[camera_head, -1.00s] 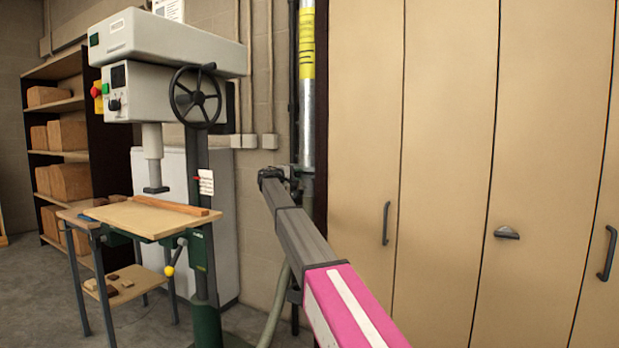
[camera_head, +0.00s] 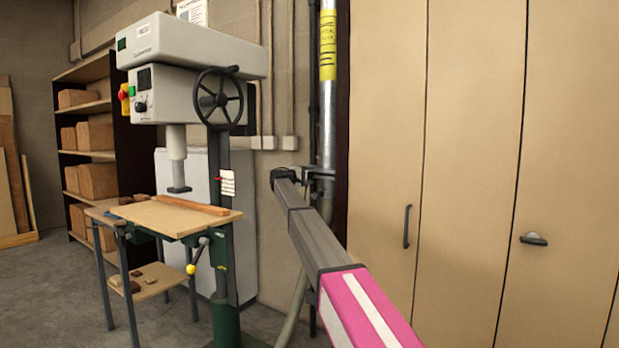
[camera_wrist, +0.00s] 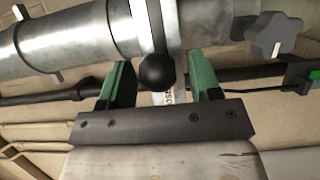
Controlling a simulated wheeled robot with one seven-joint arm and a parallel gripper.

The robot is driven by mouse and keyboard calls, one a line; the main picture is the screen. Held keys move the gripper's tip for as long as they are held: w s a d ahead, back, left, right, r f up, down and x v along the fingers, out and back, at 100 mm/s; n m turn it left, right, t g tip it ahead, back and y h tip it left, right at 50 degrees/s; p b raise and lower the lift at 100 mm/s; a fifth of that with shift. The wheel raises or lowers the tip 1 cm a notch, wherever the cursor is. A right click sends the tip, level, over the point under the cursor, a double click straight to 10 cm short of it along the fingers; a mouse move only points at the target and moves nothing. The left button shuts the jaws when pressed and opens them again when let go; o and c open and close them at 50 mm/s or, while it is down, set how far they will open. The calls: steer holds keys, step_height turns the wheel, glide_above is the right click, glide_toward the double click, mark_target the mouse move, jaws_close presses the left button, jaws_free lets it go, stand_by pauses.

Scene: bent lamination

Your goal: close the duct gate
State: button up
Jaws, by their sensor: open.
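The metal duct (camera_head: 327,130) runs up the wall beside the cabinets, with a yellow label (camera_head: 328,45) near its top. In the wrist view the duct (camera_wrist: 75,38) crosses the top of the picture. A narrow gate plate or stem with a round black knob (camera_wrist: 157,72) stands at its middle. A grey star-shaped knob (camera_wrist: 273,35) sits to the right. My gripper (camera_wrist: 160,66) is open, with one green finger on each side of the black knob and gaps showing. In the head view its end (camera_head: 284,177) is close to the duct; its fingers are hard to make out there.
A drill press (camera_head: 190,75) with a wooden table board (camera_head: 170,216) stands left of my arm. Tall beige cabinets (camera_head: 470,150) with handles stand to the right. A shelf with wooden blocks (camera_head: 95,135) is at the back left. A hose (camera_head: 293,305) hangs below the duct.

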steer(key=v, duration=1)
steer(key=shift+a, duration=0.25)
steer(key=shift+s, duration=0.1)
